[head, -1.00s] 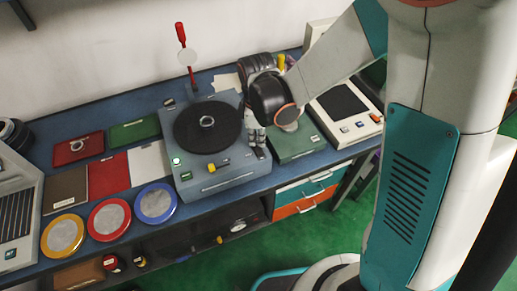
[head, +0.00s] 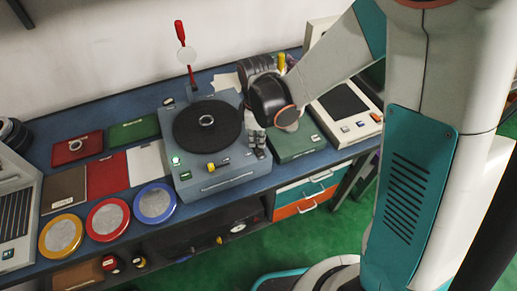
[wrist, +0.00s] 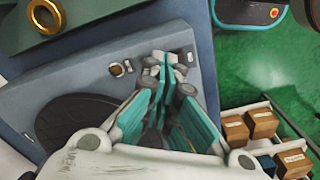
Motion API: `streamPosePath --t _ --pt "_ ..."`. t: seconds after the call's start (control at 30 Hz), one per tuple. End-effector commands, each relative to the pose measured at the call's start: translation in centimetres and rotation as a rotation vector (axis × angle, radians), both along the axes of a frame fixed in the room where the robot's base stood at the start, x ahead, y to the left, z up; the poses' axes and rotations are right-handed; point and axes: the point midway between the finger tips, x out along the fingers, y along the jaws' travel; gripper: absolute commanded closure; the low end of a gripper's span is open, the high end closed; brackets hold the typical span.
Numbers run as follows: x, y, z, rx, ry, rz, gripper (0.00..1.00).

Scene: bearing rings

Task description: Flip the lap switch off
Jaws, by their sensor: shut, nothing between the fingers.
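The grey lapping machine (head: 225,181) stands on the blue bench with a round black plate (head: 190,131) and a small ring (head: 207,120) on top. A green light (head: 175,161) shows at its left front, and a yellow knob (head: 210,166) sits on its front panel. My gripper (head: 257,149) points down over the machine's front right corner. In the wrist view my gripper (wrist: 165,63) is shut and empty, its fingertips close to the panel beside the knob (wrist: 117,69). The fingers cover the spot below them; I cannot make out the lap switch or its position.
A green box (head: 295,143) and a white device with a dark screen (head: 345,103) stand close on the right. A red-handled upright rod (head: 181,33) rises behind the machine. Coloured mats and a blue-rimmed dish (head: 155,218) lie to the left.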

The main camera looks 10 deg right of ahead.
Motion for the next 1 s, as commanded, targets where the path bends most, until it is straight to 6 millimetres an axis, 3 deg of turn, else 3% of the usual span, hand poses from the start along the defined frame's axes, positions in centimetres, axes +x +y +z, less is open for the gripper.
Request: streamPosePath --t 1.0 --pt "0.0 0.0 -0.8 0.000 0.000 0.000 1.00"
